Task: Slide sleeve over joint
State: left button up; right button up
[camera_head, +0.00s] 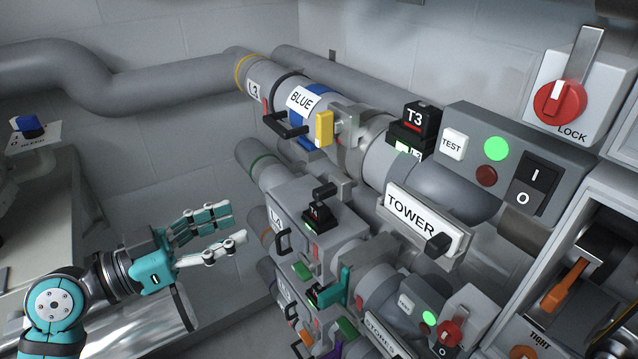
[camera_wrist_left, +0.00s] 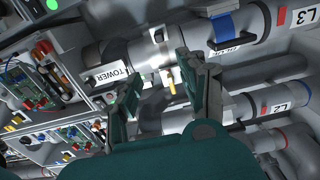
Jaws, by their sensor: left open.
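A grey tube marked L3 (camera_head: 254,88) runs along the top row toward the TOWER blower housing (camera_head: 455,190). A blue band (camera_head: 322,103) with a BLUE label sits around this tube; the blue band also shows in the wrist view (camera_wrist_left: 222,28). A black handle (camera_head: 284,124) sticks out beside it. A yellow tab (camera_head: 324,128) and grey clamp parts are between the band and the housing. I cannot tell for certain which part is the sleeve. My left gripper (camera_head: 236,226) is open and empty, left of the tubes and below the blue band, apart from them.
Lower tube rows, including L2 (camera_wrist_left: 275,108), carry black, green and orange handles. A control box (camera_head: 500,160) with TEST button and green light stands right of the tower. A LOCK switch (camera_head: 558,100) is at top right. Free space lies left of the tubes.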

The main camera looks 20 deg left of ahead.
pick_arm(q)
jog(key=b, duration=0.4)
send_near(314, 193)
pick_arm(e)
notch_tip(314, 193, down, 4)
jog(key=w+a, duration=0.2)
pick_arm(q)
jog(key=p+x, duration=0.1)
jog(key=x, duration=0.2)
jog(key=p+x, duration=0.1)
jog(key=x, duration=0.3)
jog(key=p+x, duration=0.1)
jog(key=x, duration=0.2)
jog(key=shift+w+d+r+p, duration=0.2)
jog(key=shift+d+r+p, duration=0.05)
jog(key=shift+p, duration=0.1)
jog(key=shift+w+d+f, duration=0.2)
jog(key=shift+w+d, duration=0.05)
jog(key=shift+w, duration=0.2)
pick_arm(e)
jog(key=r, duration=0.2)
jog(key=s+d+r, duration=0.1)
jog(key=r, duration=0.1)
jog(key=shift+d, duration=0.1)
pick_arm(q)
jog(key=c, duration=0.6)
grip_shut()
pick_arm(e)
jog(key=shift+a, duration=0.35)
